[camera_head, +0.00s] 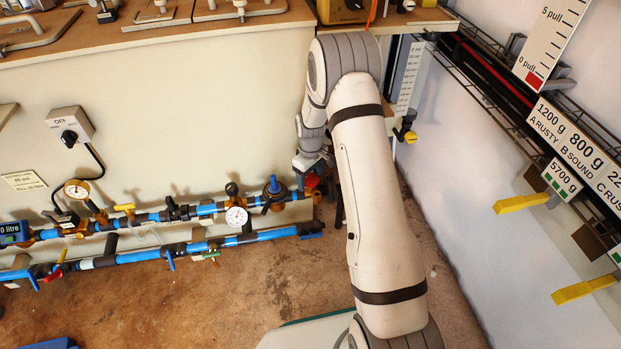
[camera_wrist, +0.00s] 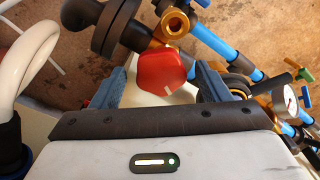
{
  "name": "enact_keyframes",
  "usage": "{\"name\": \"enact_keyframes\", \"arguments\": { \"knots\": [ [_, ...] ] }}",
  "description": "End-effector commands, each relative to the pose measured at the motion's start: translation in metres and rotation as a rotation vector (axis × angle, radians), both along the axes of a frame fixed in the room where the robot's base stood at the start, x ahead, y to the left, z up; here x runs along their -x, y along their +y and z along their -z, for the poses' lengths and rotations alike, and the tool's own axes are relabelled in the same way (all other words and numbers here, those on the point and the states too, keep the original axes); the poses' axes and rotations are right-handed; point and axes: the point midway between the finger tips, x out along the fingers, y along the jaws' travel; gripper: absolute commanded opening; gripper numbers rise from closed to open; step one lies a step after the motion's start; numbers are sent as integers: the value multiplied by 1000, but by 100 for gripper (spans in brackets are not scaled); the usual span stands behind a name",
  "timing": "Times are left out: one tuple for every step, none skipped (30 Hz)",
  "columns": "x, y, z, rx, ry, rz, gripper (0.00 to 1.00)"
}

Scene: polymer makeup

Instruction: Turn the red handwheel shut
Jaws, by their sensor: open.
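My gripper (camera_wrist: 158,88) is open, with one blue-grey finger on each side of the handwheel. Whether either finger touches it I cannot tell. In the head view the handwheel (camera_head: 312,181) is a small red patch at the right end of the upper pipe, partly hidden by my gripper (camera_head: 314,168) and arm.
Blue pipes (camera_head: 180,213) with several valves and gauges run low along the bench front to the left. A white round gauge (camera_head: 236,216) hangs near my gripper. A white curved pipe (camera_wrist: 38,45) stands at left in the wrist view. Brown floor is open below the pipes.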

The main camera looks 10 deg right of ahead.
Motion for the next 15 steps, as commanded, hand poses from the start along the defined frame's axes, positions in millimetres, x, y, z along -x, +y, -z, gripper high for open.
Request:
{"name": "enact_keyframes", "arguments": {
  "knots": [
    [0,0,1,0,-1,0,70],
    [0,0,0,0,-1,0,70],
    [0,0,0,0,-1,0,70],
    [0,0,0,0,-1,0,70],
    [0,0,0,0,-1,0,70],
    [0,0,0,0,-1,0,69],
    [0,0,0,0,-1,0,66],
    [0,0,0,0,-1,0,64],
    [0,0,0,-1,-1,0,61],
    [0,0,0,-1,-1,0,58],
    [0,0,0,-1,-1,0,56],
    [0,0,0,-1,-1,0,52],
    [0,0,0,-1,-1,0,50],
    [0,0,0,-1,-1,0,48],
    [0,0,0,-1,-1,0,44]
  ]
}}
